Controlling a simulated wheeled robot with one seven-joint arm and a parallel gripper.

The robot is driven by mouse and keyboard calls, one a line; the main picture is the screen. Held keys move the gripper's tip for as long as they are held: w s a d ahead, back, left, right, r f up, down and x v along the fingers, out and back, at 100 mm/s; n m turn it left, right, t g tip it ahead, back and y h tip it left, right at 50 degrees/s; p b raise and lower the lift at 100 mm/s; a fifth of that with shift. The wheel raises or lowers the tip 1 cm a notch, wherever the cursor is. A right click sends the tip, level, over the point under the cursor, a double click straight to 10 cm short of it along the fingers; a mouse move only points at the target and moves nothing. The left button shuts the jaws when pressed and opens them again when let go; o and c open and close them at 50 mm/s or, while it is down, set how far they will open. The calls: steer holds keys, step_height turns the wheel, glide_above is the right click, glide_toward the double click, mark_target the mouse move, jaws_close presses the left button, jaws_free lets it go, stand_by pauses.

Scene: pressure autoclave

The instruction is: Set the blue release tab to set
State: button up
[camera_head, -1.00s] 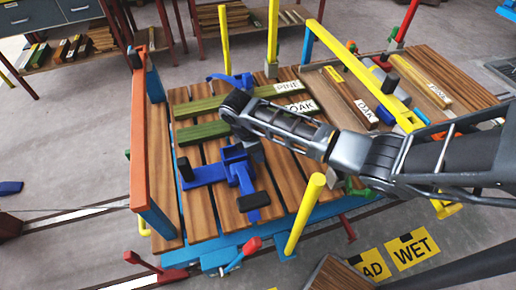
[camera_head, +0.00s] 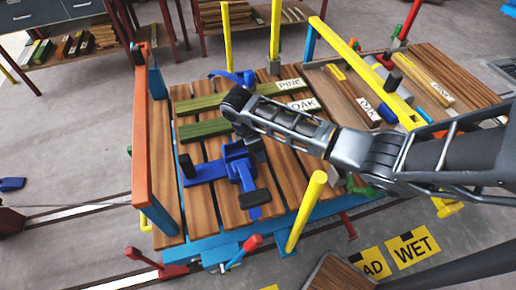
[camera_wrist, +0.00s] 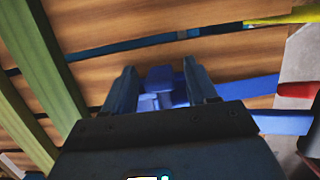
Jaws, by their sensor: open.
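A blue clamp-like fixture (camera_head: 209,170) lies on the slatted wooden table top (camera_head: 200,215), with a raised blue block and an arm ending in a dark pad (camera_head: 254,198). Which part is the release tab is not clear from the head view. My gripper (camera_head: 250,146) points down just behind the raised block, its fingers mostly hidden. In the wrist view my gripper (camera_wrist: 160,82) is open, with a small blue upright piece (camera_wrist: 160,78) showing between the two dark fingers. Whether they touch it cannot be told. More blue fixture (camera_wrist: 285,122) extends to the right.
Green bars (camera_head: 205,129) labelled pine and oak lie behind the fixture. An orange frame (camera_head: 139,130) stands along the left edge, and a yellow post (camera_head: 305,212) at the front right. A second blue fixture (camera_head: 232,77) sits at the back. Slats at front left are bare.

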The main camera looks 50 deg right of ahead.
steer(key=v, duration=0.7)
steer(key=shift+r, duration=0.3)
